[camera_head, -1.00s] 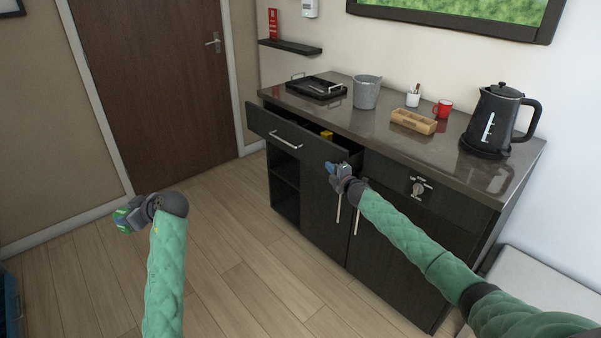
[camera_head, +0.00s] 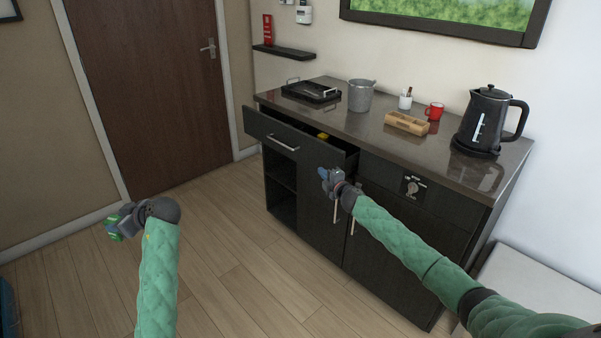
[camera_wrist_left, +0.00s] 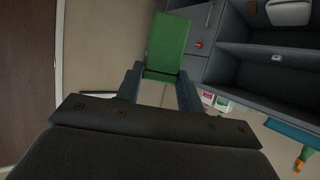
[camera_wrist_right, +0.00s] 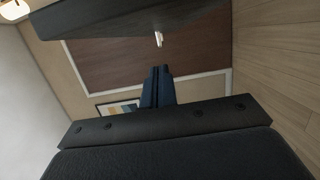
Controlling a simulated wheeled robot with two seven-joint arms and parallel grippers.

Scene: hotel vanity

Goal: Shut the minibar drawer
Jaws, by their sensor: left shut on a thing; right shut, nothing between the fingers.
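The minibar drawer (camera_head: 287,136) is the dark front with a silver bar handle at the upper left of the vanity cabinet. It stands pulled out, with a small yellow thing (camera_head: 323,136) visible inside. My right gripper (camera_head: 323,175) is shut and empty, just in front of the drawer's right end; contact cannot be told. The right wrist view shows its closed fingers (camera_wrist_right: 157,85) below a dark panel edge. My left gripper (camera_head: 112,227) is over the floor at the left, away from the cabinet. It is shut on a green box-like thing (camera_wrist_left: 167,45).
An open shelf niche (camera_head: 281,185) is below the drawer.

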